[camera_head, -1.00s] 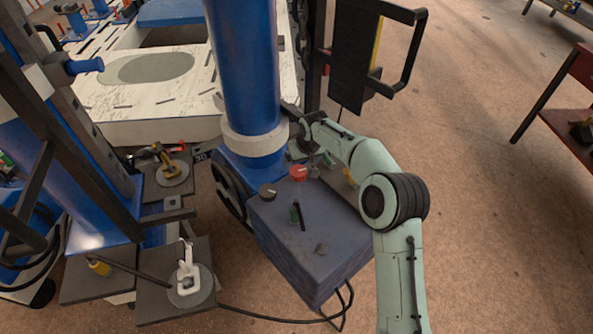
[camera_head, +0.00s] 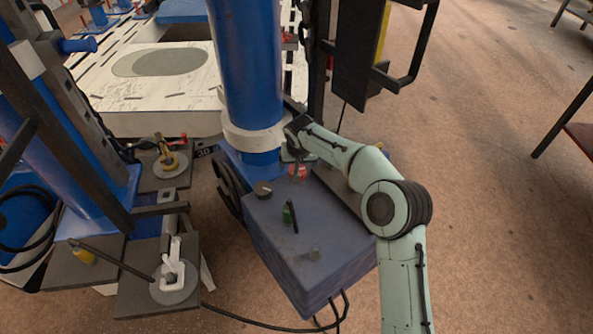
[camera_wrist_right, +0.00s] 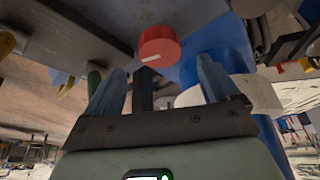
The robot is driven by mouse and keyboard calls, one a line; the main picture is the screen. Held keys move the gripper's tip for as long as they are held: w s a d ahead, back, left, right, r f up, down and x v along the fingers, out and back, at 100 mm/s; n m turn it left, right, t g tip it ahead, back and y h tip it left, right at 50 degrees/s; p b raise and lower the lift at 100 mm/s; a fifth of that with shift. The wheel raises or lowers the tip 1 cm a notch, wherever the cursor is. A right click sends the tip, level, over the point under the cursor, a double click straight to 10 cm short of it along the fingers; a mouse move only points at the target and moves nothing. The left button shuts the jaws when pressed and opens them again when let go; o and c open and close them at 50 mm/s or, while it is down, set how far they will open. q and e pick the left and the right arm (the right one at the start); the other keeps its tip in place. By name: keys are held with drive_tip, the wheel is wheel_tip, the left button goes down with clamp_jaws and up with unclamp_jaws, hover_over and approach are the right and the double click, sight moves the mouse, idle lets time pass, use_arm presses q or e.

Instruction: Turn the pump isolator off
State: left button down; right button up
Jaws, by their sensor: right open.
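A dark blue-grey box (camera_head: 318,245) stands at the foot of the blue column. A red round knob (camera_head: 297,171) with a white mark sits at its far end, partly hidden by my right gripper (camera_head: 297,160). In the right wrist view the red knob (camera_wrist_right: 158,46) lies ahead of the gap between my open fingers (camera_wrist_right: 160,85), apart from them. No readable label shows which is the pump isolator. My left gripper is out of view.
The blue column (camera_head: 245,80) with its pale collar (camera_head: 253,138) rises close behind the box. A dark panel with a handle (camera_head: 362,50) stands behind my right arm. Dark plates with clamps (camera_head: 173,280) lie to the left. Cables run from the box.

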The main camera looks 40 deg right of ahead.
drive_tip(key=x, duration=0.4)
drive_tip(key=shift+w+f+b, duration=0.15)
drive_tip(key=shift+f+b, duration=0.15)
drive_tip(key=shift+b, duration=0.1)
drive_tip(key=shift+w+d+f, duration=0.15)
drive_tip(key=shift+d+f, duration=0.05)
drive_tip(key=shift+f, duration=0.25)
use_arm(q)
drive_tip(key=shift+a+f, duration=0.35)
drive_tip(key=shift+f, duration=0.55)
use_arm(e)
drive_tip(key=c, duration=1.1)
drive_tip(key=shift+o, duration=0.2)
drive_tip(key=shift+r+n+y+p, duration=0.2)
drive_tip(key=shift+n+y+p, duration=0.1)
drive_tip(key=shift+n+p, duration=0.6)
drive_tip(key=shift+d+f+n+t+y+p, duration=0.1)
drive_tip(key=shift+n+t+y+p, duration=0.25)
drive_tip(key=shift+n+p, duration=0.7)
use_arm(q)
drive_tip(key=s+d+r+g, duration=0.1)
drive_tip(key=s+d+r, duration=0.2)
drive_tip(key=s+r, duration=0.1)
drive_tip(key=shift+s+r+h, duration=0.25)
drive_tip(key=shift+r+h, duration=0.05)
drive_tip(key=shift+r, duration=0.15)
use_arm(e)
drive_tip(key=shift+f+n, duration=0.15)
drive_tip(key=shift+n, duration=0.2)
